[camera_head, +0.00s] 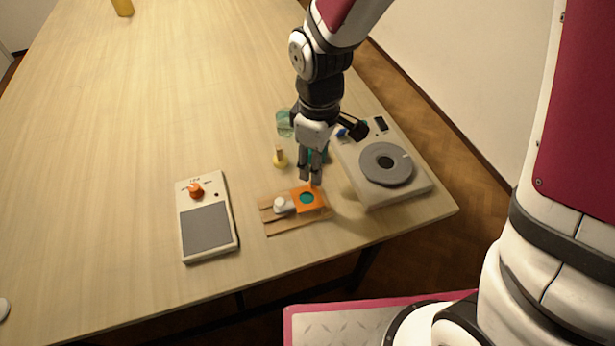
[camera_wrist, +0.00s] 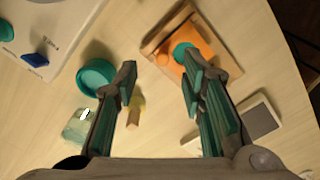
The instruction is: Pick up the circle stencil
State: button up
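The circle stencil appears to be the orange square plate (camera_head: 299,194) with a round teal area in its middle. It lies on the right part of a wooden board (camera_head: 272,228) near the table's front edge. It also shows in the wrist view, as an orange plate (camera_wrist: 203,50) at the top, partly covered by one finger. My gripper (camera_head: 311,182) is at the plate's far edge, pointing down. In the wrist view my gripper (camera_wrist: 158,80) has its fingers wide apart with nothing held between them. I cannot tell whether a fingertip touches the plate.
A white knob (camera_head: 283,204) stands on the board left of the plate. A wheel device (camera_head: 417,185) stands close on the right, a grey-pad device (camera_head: 208,229) on the left. A small yellow-based piece (camera_head: 280,159) and a teal bowl (camera_wrist: 97,76) are nearby.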

aim_at(300, 208)
jog(key=shift+a+f+p, duration=0.15)
jog(key=shift+f+p, duration=0.05)
jog(key=shift+f, duration=1.2)
jog(key=shift+a+f+p, duration=0.15)
jog(key=shift+f+p, duration=0.05)
jog(key=shift+f, duration=1.2)
grip_shut()
